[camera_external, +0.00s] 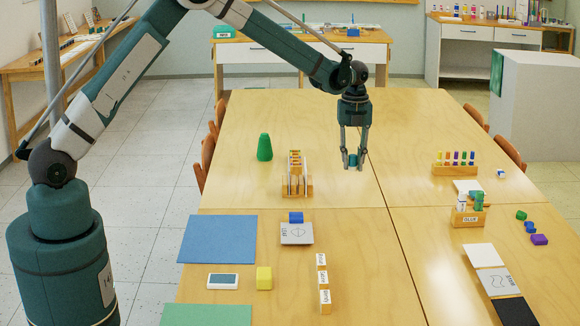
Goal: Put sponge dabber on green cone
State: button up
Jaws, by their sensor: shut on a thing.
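The green cone (264,148) stands upright on the wooden table, left of the middle. My gripper (353,163) points down over the table, to the right of the cone and apart from it. It is shut on a small teal-blue piece, which I take to be the sponge dabber (352,160). The fingers partly hide this piece, so its full shape cannot be told. It appears to be held a little above the table, but the exact gap is unclear.
A wooden rack (297,176) stands between the cone and my gripper. A blue sheet (218,239), a yellow block (264,278) and a blue block (296,217) lie nearer the camera. A marker rack (456,168) stands at right. The table behind the cone is clear.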

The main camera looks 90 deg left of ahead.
jog(key=s+a+r+n+p, duration=0.2)
jog(key=s+a+r, duration=0.1)
jog(key=s+a, duration=0.7)
jog(key=s+a+r+n+p, duration=0.2)
jog(key=s+a+r, duration=0.2)
jog(key=s+a, duration=0.6)
jog(key=s+a+r+n+p, duration=0.2)
jog(key=s+a, duration=0.8)
jog(key=a, duration=0.6)
jog(key=shift+r+n+p, duration=0.3)
jog(key=shift+r+n, duration=0.2)
jog(key=shift+r, duration=0.35)
jog(key=shift+f, duration=0.1)
send_over(264, 134)
jog(key=shift+w+a+f, duration=0.1)
jog(key=shift+f, duration=2.95)
jog(key=shift+f, duration=1.85)
jog(key=shift+f+b, duration=0.2)
jog(key=shift+b, duration=0.15)
